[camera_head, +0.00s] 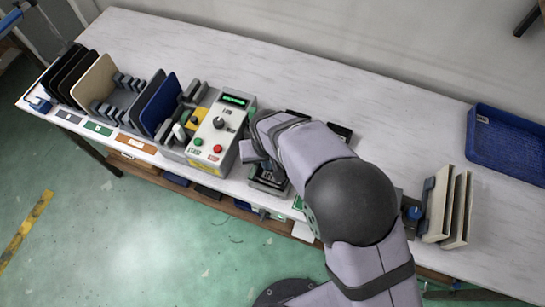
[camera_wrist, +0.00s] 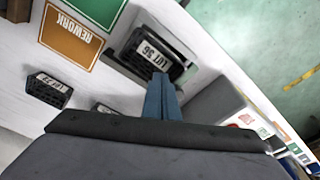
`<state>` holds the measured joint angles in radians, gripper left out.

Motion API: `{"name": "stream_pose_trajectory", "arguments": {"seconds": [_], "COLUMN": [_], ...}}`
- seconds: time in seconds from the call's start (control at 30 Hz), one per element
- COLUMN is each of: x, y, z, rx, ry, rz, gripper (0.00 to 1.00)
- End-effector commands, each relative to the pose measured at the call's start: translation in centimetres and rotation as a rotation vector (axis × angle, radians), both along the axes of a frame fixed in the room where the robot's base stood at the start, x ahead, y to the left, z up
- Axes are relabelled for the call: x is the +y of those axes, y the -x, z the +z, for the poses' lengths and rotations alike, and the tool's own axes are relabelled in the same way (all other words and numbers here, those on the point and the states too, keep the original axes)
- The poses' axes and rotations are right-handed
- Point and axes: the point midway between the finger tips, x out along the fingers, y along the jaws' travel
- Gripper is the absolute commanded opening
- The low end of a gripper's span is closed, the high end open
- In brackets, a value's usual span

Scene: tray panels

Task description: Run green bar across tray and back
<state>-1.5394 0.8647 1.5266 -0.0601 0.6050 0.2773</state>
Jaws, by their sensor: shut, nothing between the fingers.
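My gripper (camera_wrist: 162,98) shows in the wrist view as two blue fingers pressed together with nothing between them. The fingertips point at a black tray (camera_wrist: 150,48) labelled "LOT 36", which sits in a dark grey holder; I cannot tell whether they touch it. In the head view my own arm hides the fingers. A grey-white control box (camera_head: 217,128) stands just left of my wrist, with a lit green strip display (camera_head: 235,100), a dark knob, and red and green buttons. I see no loose green bar for certain.
A rack with upright panels (camera_head: 95,80) stands at the left. A blue basket (camera_head: 505,143) and beige panels (camera_head: 458,208) are at the right. The wrist view shows a "REWORK" sign (camera_wrist: 70,37), a green sign (camera_wrist: 98,10) and another black tray (camera_wrist: 50,90). The back of the table is clear.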

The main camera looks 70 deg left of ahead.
Motion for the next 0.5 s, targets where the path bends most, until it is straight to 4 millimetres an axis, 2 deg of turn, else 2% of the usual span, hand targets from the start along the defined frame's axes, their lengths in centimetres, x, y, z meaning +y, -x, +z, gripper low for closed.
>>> {"name": "stream_pose_trajectory", "arguments": {"seconds": [0.5], "x": [-0.5], "y": [-0.51], "z": [0.02], "rx": [0.0], "ry": [0.0], "rz": [-0.001], "gripper": [0.0]}}
